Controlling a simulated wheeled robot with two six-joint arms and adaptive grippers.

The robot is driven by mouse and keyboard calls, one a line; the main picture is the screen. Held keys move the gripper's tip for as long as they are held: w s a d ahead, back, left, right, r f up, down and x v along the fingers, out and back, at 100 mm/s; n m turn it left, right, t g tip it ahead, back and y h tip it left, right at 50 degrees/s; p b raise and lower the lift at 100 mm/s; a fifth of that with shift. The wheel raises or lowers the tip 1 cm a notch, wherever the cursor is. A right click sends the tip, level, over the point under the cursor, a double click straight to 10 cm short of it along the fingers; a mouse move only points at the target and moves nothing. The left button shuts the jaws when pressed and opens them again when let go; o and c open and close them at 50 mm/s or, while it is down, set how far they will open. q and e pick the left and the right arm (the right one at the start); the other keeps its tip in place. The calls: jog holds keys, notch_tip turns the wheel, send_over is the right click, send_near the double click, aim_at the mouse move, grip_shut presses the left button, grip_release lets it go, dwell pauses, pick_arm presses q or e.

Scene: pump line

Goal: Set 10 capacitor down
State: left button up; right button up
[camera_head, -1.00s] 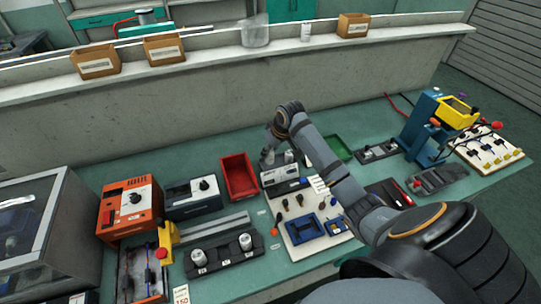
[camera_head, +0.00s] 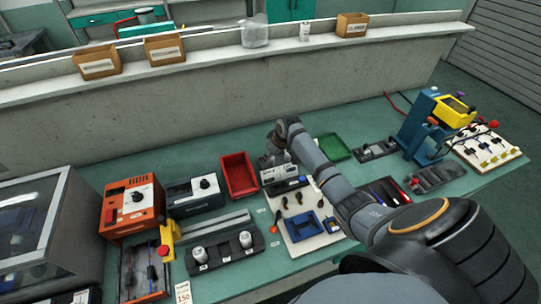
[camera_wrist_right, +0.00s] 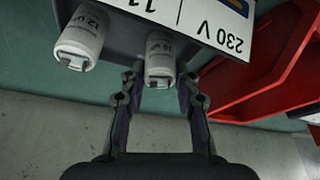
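In the right wrist view, a white capacitor (camera_wrist_right: 160,62), its label hard to read but possibly 10 UF, stands at the edge of a grey box (camera_wrist_right: 125,30) marked 230 V. The fingers of my right gripper (camera_wrist_right: 159,78) are on either side of it, with a narrow gap showing at each side. A second white capacitor (camera_wrist_right: 80,38), labelled 12 UF, stands beside it, outside the fingers. In the head view, my right gripper (camera_head: 273,157) is low behind the same grey box (camera_head: 284,181), and its fingertips are too small to make out. My left gripper is not in view.
A red bin (camera_head: 226,170) stands close left of the box, also in the wrist view (camera_wrist_right: 226,100). A green tray (camera_head: 335,147) is to the right. A black fixture with two white cylinders (camera_head: 199,255) sits in front. A board with a blue tray (camera_head: 304,227) lies nearer.

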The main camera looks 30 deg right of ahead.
jog(key=o, duration=0.4)
jog(key=shift+o, duration=0.2)
jog(key=v, duration=1.2)
jog(key=shift+r, duration=0.15)
